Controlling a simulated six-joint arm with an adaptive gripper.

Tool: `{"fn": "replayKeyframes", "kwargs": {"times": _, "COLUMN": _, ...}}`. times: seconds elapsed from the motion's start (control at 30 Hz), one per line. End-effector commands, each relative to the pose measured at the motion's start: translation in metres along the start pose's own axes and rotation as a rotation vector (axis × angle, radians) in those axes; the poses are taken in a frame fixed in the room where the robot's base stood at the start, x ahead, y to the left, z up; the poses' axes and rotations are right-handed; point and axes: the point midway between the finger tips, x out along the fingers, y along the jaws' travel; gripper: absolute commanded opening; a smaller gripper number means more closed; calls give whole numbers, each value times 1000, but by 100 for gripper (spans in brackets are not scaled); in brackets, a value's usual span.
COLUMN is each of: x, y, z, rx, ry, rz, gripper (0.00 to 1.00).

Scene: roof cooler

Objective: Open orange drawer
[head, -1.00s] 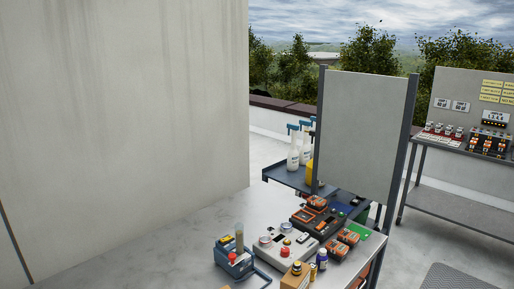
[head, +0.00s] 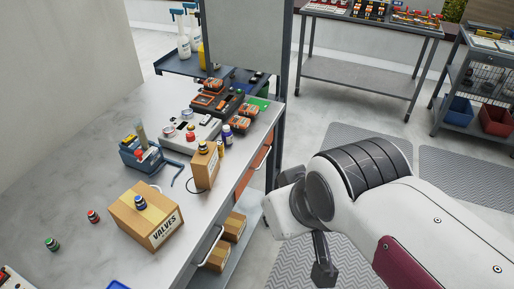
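The orange drawer (head: 251,168) shows in the head view as a narrow orange front under the worktop, on the right side of the bench. Its front is seen at a steep slant and looks closed. My white arm reaches in from the right, and its end stands to the right of the bench, apart from the drawer. A dark block on a short stalk, perhaps part of my gripper (head: 322,272), hangs below the arm. The fingers cannot be made out, so I cannot tell whether they are open or shut.
The bench (head: 100,150) carries a VALVES box (head: 146,216), a smaller box (head: 203,166), a blue holder and several devices. A metal handle (head: 208,246) and cardboard boxes (head: 232,228) show below its edge. Grey mats (head: 365,140) lie on open floor to the right.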

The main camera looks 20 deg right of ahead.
Motion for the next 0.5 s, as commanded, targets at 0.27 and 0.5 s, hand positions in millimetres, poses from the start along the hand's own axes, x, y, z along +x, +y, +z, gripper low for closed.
{"fn": "replayKeyframes", "kwargs": {"times": 0.27, "x": 20, "y": -3, "z": -57, "rx": -82, "ry": 66, "rz": -23, "gripper": 14}}
{"fn": "replayKeyframes", "kwargs": {"times": 0.5, "x": 43, "y": 0, "z": -110, "rx": -159, "ry": 136, "rz": -25, "gripper": 14}}
